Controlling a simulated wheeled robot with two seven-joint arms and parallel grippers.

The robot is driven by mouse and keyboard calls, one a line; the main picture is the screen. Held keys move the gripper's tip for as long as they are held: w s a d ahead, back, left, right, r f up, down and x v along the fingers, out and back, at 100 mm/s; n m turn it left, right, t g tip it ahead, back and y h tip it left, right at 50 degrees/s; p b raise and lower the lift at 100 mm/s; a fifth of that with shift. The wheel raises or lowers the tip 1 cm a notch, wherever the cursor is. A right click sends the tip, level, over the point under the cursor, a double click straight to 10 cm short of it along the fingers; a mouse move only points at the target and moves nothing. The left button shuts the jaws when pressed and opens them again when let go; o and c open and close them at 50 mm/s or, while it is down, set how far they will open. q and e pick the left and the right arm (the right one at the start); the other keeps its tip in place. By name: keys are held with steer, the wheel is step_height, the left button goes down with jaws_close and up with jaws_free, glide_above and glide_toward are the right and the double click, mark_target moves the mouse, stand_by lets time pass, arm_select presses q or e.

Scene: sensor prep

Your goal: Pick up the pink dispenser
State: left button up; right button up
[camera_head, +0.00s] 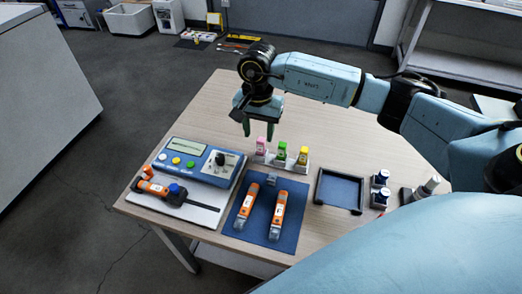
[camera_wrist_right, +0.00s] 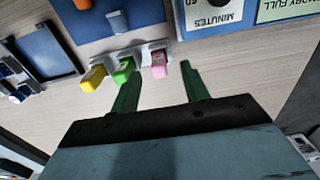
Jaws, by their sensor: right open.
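The pink dispenser (camera_head: 261,144) stands upright at the left end of a row of three in a pale rack, with a green and a yellow one to its right. In the right wrist view the pink dispenser (camera_wrist_right: 160,69) shows ahead of the fingertips, between their lines. My right gripper (camera_head: 258,129) is open and empty, pointing down just above and behind the pink dispenser. Its two green fingers also show in the wrist view (camera_wrist_right: 160,78), apart, with bare table between them. My left gripper is not in view.
The green dispenser (camera_head: 281,152) and yellow dispenser (camera_head: 302,155) stand close by in the rack. A blue control box (camera_head: 200,163) lies left, a blue mat (camera_head: 262,220) with two orange-handled tools in front, and a dark-rimmed tray (camera_head: 339,191) right. The table's back area is clear.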

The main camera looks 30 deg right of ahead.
mark_target(261, 139)
steer(key=shift+w+d+f+b, duration=0.1)
steer(key=shift+d+f+b, duration=0.15)
steer(key=shift+f, duration=1.1)
steer(key=shift+w+d+f+b, duration=0.1)
steer(key=shift+d+f, duration=0.2)
steer(key=shift+f, duration=1.05)
jaws_close()
